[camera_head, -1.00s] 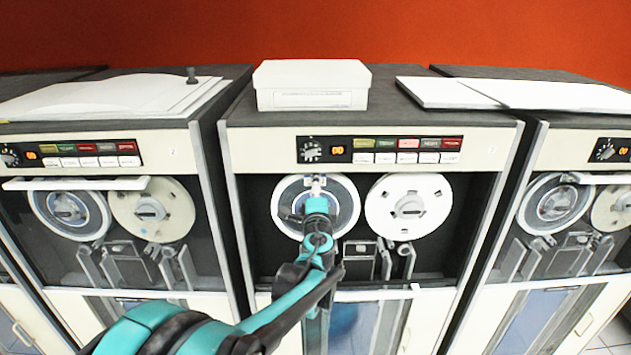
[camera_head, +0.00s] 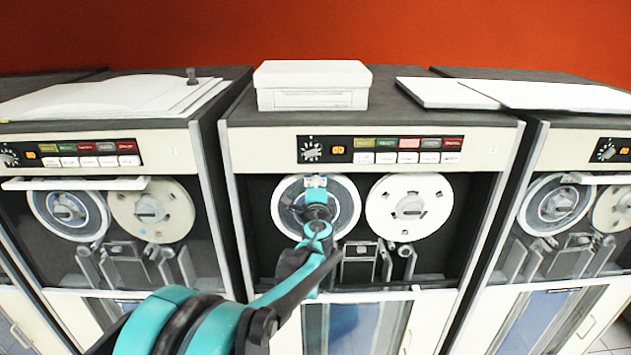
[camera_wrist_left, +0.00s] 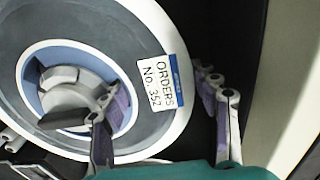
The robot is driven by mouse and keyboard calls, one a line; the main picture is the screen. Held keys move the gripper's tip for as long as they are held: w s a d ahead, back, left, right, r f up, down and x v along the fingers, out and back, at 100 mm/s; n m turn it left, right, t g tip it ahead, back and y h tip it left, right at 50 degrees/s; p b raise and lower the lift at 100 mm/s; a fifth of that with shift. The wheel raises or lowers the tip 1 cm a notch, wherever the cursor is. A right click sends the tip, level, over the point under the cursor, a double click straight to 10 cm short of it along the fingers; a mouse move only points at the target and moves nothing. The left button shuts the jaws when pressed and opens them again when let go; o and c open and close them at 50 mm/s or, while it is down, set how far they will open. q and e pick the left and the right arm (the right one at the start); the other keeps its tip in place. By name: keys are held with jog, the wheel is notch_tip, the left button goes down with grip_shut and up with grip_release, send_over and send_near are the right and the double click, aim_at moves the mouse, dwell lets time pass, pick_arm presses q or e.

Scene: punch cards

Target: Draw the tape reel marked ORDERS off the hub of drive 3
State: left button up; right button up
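The tape reel marked ORDERS (camera_head: 346,190) is the left reel on the middle drive (camera_head: 260,147), in the head view. In the left wrist view the reel (camera_wrist_left: 110,35) has a grey face, a pale rim and a label (camera_wrist_left: 160,85) reading "ORDERS No. 352". Its hub (camera_wrist_left: 62,92) shows inside a blue ring. My left gripper (camera_head: 315,190) is in front of this reel and hides part of it. In the wrist view the gripper (camera_wrist_left: 155,95) is open: one finger is over the hub area, the other beyond the rim. Contact cannot be told. My right gripper is not in view.
A white reel (camera_head: 409,206) sits to the right on the same drive. Below the reels are tape guides (camera_head: 359,262). A white box (camera_head: 312,85) lies on top of the cabinet. Similar drives stand at left (camera_head: 75,133) and right (camera_head: 580,150).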

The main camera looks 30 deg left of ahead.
pick_arm(q)
jog(key=shift+r, duration=0.1)
jog(key=shift+c, duration=0.4)
jog(key=shift+s+d, duration=0.15)
jog(key=shift+s, duration=0.05)
jog(key=shift+s+d, duration=0.2)
jog(key=shift+s, duration=0.1)
jog(key=v, duration=0.6)
jog(key=shift+p, duration=0.35)
dwell(2.2)
jog(key=shift+s, duration=0.2)
jog(key=p+v, duration=0.2)
jog(key=v, duration=0.9)
jog(key=shift+w+a, duration=0.1)
dwell(0.4)
